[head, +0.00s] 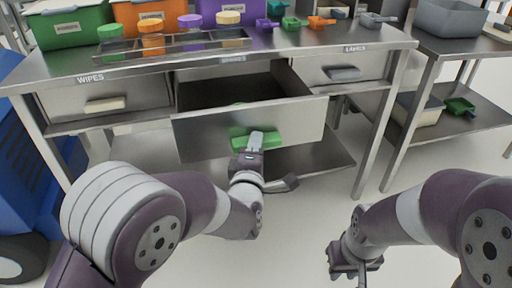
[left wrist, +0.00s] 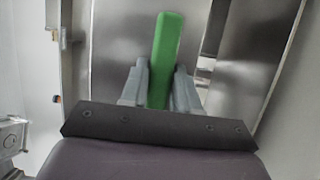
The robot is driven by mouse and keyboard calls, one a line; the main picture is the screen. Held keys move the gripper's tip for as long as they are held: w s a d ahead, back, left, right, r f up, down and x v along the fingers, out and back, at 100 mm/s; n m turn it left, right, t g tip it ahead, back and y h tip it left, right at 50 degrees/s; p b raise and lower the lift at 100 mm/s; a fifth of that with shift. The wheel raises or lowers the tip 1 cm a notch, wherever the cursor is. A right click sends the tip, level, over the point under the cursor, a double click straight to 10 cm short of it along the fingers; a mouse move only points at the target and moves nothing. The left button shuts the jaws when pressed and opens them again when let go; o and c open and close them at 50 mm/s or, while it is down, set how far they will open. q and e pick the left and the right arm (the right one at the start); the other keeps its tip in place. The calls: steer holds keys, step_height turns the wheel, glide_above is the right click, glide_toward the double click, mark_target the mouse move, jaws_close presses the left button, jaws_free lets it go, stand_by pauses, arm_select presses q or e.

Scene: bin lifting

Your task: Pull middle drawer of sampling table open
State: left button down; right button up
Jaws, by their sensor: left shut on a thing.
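The sampling table (head: 130,71) is a metal bench with three drawers under its top. The middle drawer (head: 196,135) is pulled out toward me, and its dark inside shows behind the front panel. Its green handle (head: 240,142) also shows in the left wrist view (left wrist: 166,50). My left gripper (head: 256,141) is shut on the green handle, with a finger on each side of it in the left wrist view (left wrist: 160,88). My right gripper (head: 354,274) hangs low over the floor at the lower right, away from the table; its finger gap is not clear.
The left drawer (head: 70,99), labelled WIPES, and the right drawer (head: 318,69), labelled LABELS, are closed. Bins, lidded jars and colored scoops stand on the tabletop. A side table (head: 450,45) with a grey bin (head: 448,18) is at right. A blue object (head: 15,150) stands at left.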

arm_select(q)
steer(key=c, duration=0.9)
jaws_free()
steer(key=s+p, duration=0.1)
steer(key=s, duration=0.3)
steer(key=s+a+p, duration=0.1)
steer(key=s, duration=0.3)
steer(key=s+p, duration=0.1)
steer(key=s, duration=0.3)
steer(key=shift+s+a, duration=0.3)
steer(key=shift+a, duration=0.05)
